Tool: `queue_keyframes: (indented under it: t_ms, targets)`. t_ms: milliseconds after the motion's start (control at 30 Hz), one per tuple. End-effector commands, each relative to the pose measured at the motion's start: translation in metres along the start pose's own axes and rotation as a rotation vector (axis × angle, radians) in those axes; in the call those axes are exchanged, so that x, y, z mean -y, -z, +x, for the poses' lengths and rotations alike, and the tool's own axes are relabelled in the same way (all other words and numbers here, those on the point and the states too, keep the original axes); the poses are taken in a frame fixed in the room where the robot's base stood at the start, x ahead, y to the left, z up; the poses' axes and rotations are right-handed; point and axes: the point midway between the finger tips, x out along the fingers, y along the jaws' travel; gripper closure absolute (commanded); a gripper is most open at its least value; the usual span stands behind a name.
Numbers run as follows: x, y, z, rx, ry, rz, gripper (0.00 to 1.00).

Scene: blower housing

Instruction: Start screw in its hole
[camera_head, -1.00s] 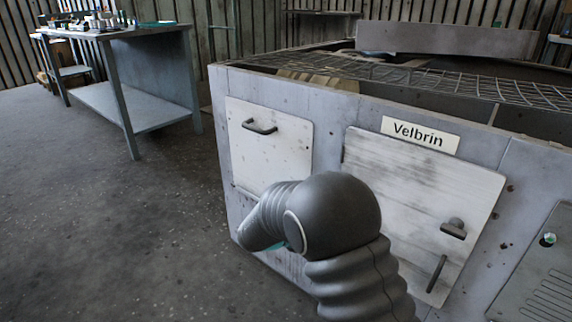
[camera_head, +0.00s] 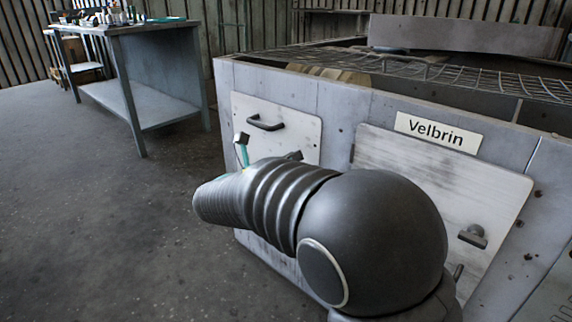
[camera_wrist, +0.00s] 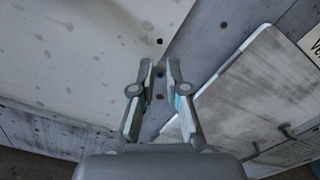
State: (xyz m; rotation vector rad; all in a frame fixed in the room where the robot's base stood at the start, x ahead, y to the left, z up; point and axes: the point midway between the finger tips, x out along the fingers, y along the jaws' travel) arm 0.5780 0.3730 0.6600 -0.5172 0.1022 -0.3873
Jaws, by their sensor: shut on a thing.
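My gripper shows in the wrist view (camera_wrist: 159,69), its two fingers on either side of a narrow gap in front of the housing's pale grey face. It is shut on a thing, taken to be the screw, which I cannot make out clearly. A small dark round spot, perhaps a hole (camera_wrist: 159,41), lies just beyond the fingertips. In the head view my arm hides most of the gripper; only a pale, teal-edged finger (camera_head: 241,148) shows in front of the left panel. Which hole is the screw's, I cannot tell.
The grey housing (camera_head: 340,105) bears a "Velbrin" label (camera_head: 438,131), a left panel with a handle (camera_head: 266,124) and a right panel (camera_head: 450,175) with a latch. Wire mesh covers its top. A workbench (camera_head: 155,75) stands at the back left. The floor at left is clear.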

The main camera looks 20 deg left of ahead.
Motion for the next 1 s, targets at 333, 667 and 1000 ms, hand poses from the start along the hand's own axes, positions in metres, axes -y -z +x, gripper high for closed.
queue_keyframes:
  t_ms: [333, 667, 1000]
  targets:
    - [0.000, -0.001, 0.029, 0.000, -0.001, -0.001, 1.00]
    - [-0.001, 0.000, 0.045, 0.001, -0.003, -0.001, 1.00]
    - [-0.001, 0.000, 0.046, 0.001, -0.003, 0.000, 1.00]
